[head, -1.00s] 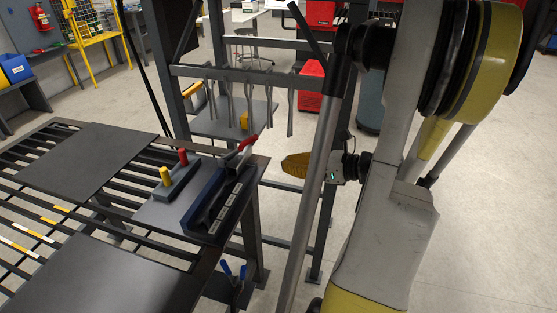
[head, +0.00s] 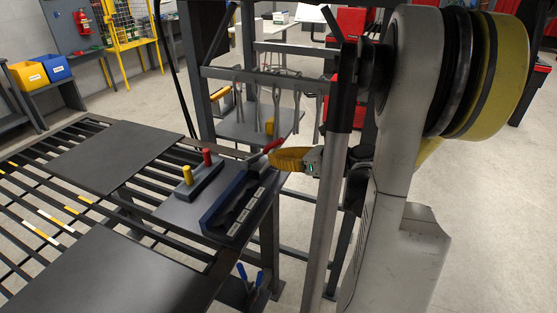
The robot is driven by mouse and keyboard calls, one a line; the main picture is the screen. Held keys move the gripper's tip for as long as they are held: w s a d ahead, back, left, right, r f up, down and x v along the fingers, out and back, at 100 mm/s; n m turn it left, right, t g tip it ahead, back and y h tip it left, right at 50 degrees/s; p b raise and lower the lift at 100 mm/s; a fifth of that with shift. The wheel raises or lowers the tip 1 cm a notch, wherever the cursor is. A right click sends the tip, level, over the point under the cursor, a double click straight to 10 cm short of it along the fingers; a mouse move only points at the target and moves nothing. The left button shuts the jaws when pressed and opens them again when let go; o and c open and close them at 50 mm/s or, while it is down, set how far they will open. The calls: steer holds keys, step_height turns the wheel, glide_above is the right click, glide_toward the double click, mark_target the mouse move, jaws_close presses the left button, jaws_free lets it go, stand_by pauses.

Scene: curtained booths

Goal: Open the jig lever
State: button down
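The jig (head: 226,202), a dark blue, long block with white labels along its side, sits at the right end of the slatted table. A lever with a red handle (head: 272,146) rises at its far end, tilted up to the right. My gripper (head: 276,158), with yellow fingers, is beside the far end of the jig and points left. Its fingertips are close to the red handle, just below and right of it. I cannot tell if they touch it. The fingers overlap from this view, so their opening is hidden.
A grey block (head: 197,184) with a yellow and a red peg stands left of the jig. Dark plates (head: 112,155) lie on the slatted table. A metal frame (head: 270,77) with hanging tools stands behind. A blue-handled tool (head: 245,277) is below the table edge.

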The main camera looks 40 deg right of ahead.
steer(key=w+r+g+p, duration=0.1)
steer(key=r+p, duration=0.1)
steer(key=p, duration=0.2)
steer(key=w+a+r+g+h+p, duration=0.1)
steer(key=w+r+g+p, duration=0.1)
steer(key=p, duration=0.2)
steer(key=shift+w+a+g, duration=0.1)
steer(key=shift+a+g, duration=0.05)
steer(key=shift+g, duration=0.15)
steer(key=shift+f, duration=0.1)
